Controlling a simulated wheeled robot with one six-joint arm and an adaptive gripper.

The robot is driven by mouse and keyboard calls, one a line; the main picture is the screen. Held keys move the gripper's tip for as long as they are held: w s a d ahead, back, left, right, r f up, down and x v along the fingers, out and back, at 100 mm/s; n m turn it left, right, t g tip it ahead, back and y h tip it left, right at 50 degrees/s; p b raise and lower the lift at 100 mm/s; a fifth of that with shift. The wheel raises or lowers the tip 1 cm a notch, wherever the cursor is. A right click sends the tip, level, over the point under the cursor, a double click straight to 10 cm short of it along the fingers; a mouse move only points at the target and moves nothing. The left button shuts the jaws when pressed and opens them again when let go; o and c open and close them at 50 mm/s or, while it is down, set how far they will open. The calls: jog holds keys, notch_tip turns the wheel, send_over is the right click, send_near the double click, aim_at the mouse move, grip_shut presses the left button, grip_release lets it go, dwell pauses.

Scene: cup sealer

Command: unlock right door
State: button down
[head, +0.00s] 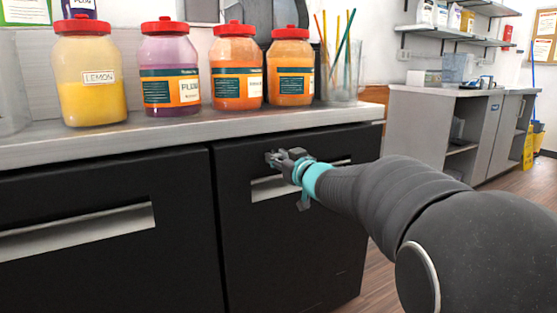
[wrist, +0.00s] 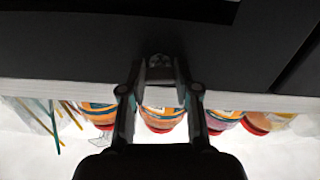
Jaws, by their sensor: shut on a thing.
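The right door (head: 250,240) is a dark cabinet front below the counter, with a pale recessed handle (head: 268,188). My gripper (head: 275,158) is at the upper part of this door, above the handle and just under the counter edge. In the wrist view, which looks upside down, my gripper (wrist: 160,66) has its fingertips close together at the dark door face (wrist: 75,40). A small grey lock part (wrist: 159,61) shows between the fingertips, and the gripper is shut on it. The fingers hide most of the lock, so its turn cannot be told.
A left door (head: 100,265) with its own handle (head: 80,228) stands beside it. Several red-lidded jars (head: 236,75) and a clear straw holder (head: 342,80) stand on the counter (head: 170,132) above. Open floor (head: 480,215) lies to the right.

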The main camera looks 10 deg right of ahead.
jog(key=shift+n+b, duration=3.65)
jog(key=shift+n, duration=4.55)
jog(key=c, duration=0.8)
grip_release()
jog(key=shift+c, duration=0.2)
